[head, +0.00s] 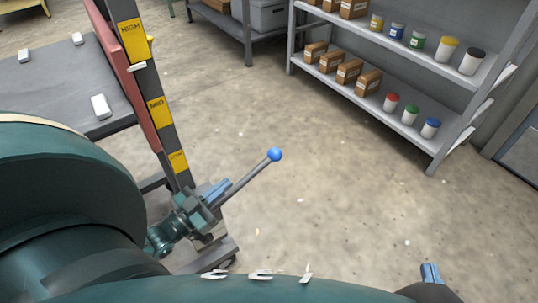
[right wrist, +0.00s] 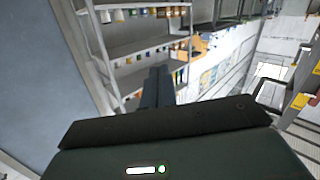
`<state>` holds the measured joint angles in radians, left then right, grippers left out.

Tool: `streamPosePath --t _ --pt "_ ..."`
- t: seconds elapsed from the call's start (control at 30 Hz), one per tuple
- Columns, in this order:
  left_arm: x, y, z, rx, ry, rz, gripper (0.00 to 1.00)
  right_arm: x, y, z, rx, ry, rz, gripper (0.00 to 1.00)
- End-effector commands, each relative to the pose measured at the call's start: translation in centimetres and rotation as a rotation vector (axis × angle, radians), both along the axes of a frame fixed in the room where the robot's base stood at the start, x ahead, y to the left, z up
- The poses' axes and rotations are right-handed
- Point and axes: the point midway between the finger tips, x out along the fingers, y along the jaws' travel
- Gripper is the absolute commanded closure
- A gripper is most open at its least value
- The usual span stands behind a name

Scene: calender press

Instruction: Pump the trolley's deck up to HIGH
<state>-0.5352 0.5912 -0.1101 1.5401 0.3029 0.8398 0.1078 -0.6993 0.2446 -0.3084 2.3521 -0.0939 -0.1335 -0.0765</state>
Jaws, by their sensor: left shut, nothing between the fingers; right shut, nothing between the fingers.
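The trolley's dark mast (head: 146,82) stands at the left of the head view with yellow HIGH (head: 131,40), MID (head: 158,112) and lowest (head: 177,161) plates. A small white marker (head: 137,67) sits just under the HIGH plate. The grey deck (head: 45,92) shows behind the mast. The pump lever (head: 245,176) slants up right to a blue ball (head: 275,154). My left gripper (head: 214,190) is shut and empty beside the lever's lower part; contact cannot be told. My right gripper (head: 431,273) is shut and empty at the bottom right, also in the right wrist view (right wrist: 156,88).
A grey shelf rack (head: 400,118) with brown boxes and coloured-lid jars stands at the back right. Another rack (head: 226,22) stands at the back. White blocks (head: 100,106) lie on the deck. The floor right of the lever is clear. My left arm hides the lower left.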

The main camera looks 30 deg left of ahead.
Motion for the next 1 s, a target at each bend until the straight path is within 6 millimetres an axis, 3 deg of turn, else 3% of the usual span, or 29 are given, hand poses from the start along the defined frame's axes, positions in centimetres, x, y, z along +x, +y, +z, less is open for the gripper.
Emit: streamPosePath --t 0.3,0.47,0.9,1.0 --pt "0.1 -0.1 0.0 0.001 -0.001 -0.001 1.0 0.0 0.0 0.0 -0.001 -0.001 0.0 1.0" --pt "1.4 -0.4 0.3 0.0 -0.003 -0.001 1.0 0.0 0.1 -0.1 0.001 -0.014 0.004 1.0" --pt "9.9 -2.8 2.0 0.001 -0.004 -0.002 1.0 -0.1 0.7 -0.1 0.01 -0.135 0.034 1.0" --pt "11.1 -3.0 0.6 0.002 -0.002 -0.001 1.0 -0.3 1.1 -0.3 0.015 -0.194 0.055 1.0"
